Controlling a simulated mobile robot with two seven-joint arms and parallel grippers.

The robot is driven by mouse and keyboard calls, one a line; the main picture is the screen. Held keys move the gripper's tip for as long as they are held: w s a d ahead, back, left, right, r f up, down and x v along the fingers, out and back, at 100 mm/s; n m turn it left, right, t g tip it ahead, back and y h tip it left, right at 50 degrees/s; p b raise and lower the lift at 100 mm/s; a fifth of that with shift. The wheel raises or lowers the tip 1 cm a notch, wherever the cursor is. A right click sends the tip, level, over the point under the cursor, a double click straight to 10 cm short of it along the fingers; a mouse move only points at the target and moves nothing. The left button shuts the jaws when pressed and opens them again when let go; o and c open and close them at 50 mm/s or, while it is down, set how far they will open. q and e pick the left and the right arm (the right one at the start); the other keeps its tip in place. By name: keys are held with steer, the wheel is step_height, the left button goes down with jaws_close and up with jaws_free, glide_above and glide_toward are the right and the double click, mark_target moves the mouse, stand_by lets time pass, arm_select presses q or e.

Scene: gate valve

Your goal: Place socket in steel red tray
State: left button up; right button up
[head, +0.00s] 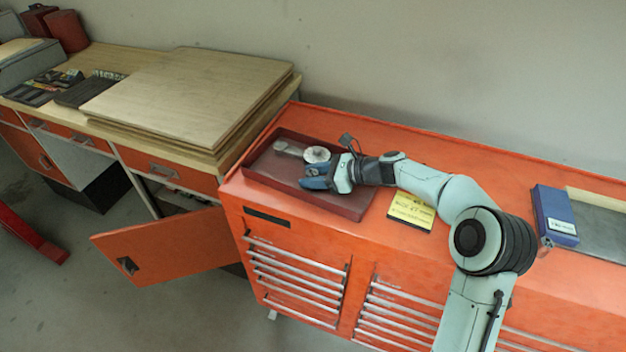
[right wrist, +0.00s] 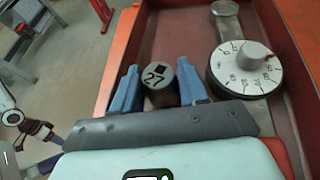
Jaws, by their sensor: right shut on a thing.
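The dark red steel tray (head: 348,205) lies on the left end of the orange cabinet top; it also shows in the right wrist view (right wrist: 285,45). My right gripper (head: 314,181) is over the tray's front right part. In the right wrist view, its blue fingers (right wrist: 160,88) are shut on a dark round socket (right wrist: 157,76) marked 27. The socket is near the tray's left wall in that view; I cannot tell whether it touches the floor. What seems to be my left gripper (right wrist: 42,130) shows small at the left edge, its jaws unclear.
A round white dial gauge (right wrist: 245,68) with a metal handle lies in the tray beside my right gripper. A yellow note (head: 411,210) and a blue box (head: 555,214) lie to the right. An orange door (head: 165,247) hangs open below left. Wooden boards (head: 190,95) are stacked left.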

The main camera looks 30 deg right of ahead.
steer(key=shift+f, duration=0.4)
steer(key=o, duration=1.2)
steer(key=shift+c, duration=0.2)
steer(key=v, duration=1.2)
